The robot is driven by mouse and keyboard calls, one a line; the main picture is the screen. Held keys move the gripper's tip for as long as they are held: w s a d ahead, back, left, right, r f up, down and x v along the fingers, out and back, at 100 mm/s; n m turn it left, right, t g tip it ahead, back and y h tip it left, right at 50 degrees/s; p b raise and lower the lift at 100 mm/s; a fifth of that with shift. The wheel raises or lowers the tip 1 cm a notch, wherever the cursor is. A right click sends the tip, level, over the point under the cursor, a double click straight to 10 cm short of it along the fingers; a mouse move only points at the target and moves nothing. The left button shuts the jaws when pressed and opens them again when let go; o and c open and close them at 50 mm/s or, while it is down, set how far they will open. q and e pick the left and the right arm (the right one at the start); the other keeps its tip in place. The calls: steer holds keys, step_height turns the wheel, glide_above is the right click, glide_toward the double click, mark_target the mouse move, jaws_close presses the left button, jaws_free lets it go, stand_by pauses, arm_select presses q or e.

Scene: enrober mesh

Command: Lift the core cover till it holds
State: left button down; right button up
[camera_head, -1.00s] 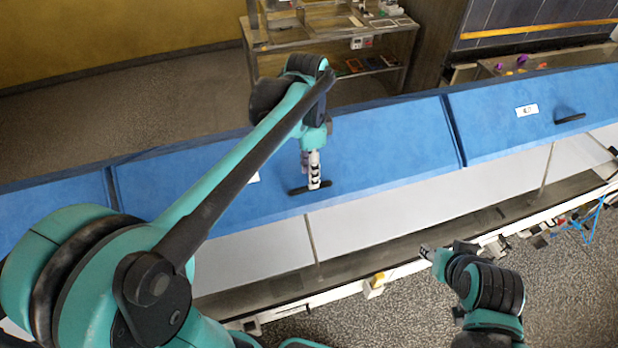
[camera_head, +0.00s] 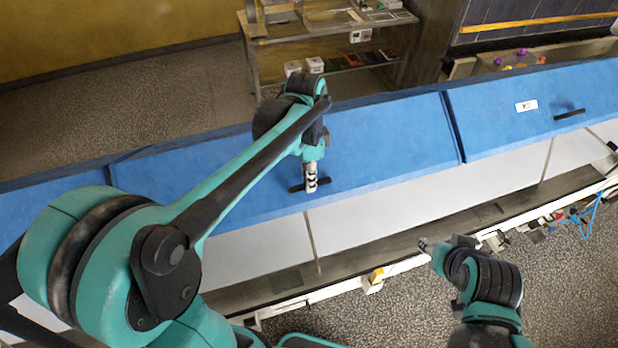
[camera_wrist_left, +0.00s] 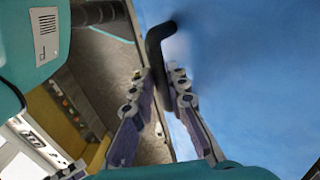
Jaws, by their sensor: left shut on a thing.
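The core cover (camera_head: 392,135) is the long blue panel in the middle of the head view, sloping over a pale machine. A short black bar handle (camera_head: 324,184) sits near its front edge. My left gripper (camera_head: 310,187) is shut on this handle from above. In the left wrist view, the two fingers of my left gripper (camera_wrist_left: 164,84) lie either side of the handle (camera_wrist_left: 155,45), beside the blue surface (camera_wrist_left: 255,75). My right gripper (camera_head: 426,245) is low at the right, apart from the cover; its finger opening is too small to judge.
Another blue cover (camera_head: 540,103) with a white label and its own black handle (camera_head: 569,114) adjoins on the right. A metal bench (camera_head: 330,40) stands behind. Blue cables (camera_head: 592,212) hang at the machine's right front. Speckled floor (camera_head: 395,315) is open in front.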

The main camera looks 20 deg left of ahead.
arm_select(q)
steer(key=w+a+r, duration=0.1)
steer(key=w+r, duration=0.1)
steer(key=w+a+r+p, duration=0.1)
steer(key=w+a+r, duration=0.1)
steer(key=w+a+r+p, duration=0.1)
steer(key=w+r, duration=0.1)
steer(key=shift+w+a+r, duration=0.35)
steer(key=shift+w, duration=0.05)
steer(key=shift+w+a, duration=0.1)
steer(key=shift+w, duration=0.1)
steer(key=c, duration=1.7)
jaws_free()
steer(key=shift+c, duration=0.2)
steer(key=shift+o, duration=1.3)
steer(key=shift+w+a+f, duration=0.1)
steer(key=shift+w+a, duration=0.05)
steer(key=shift+w, duration=0.05)
steer(key=shift+s+r, duration=0.1)
steer(key=shift+r, duration=0.2)
step_height(320, 180, up, 11)
steer(key=w, duration=0.1)
steer(key=shift+a+r, duration=0.2)
steer(key=shift+a, duration=0.1)
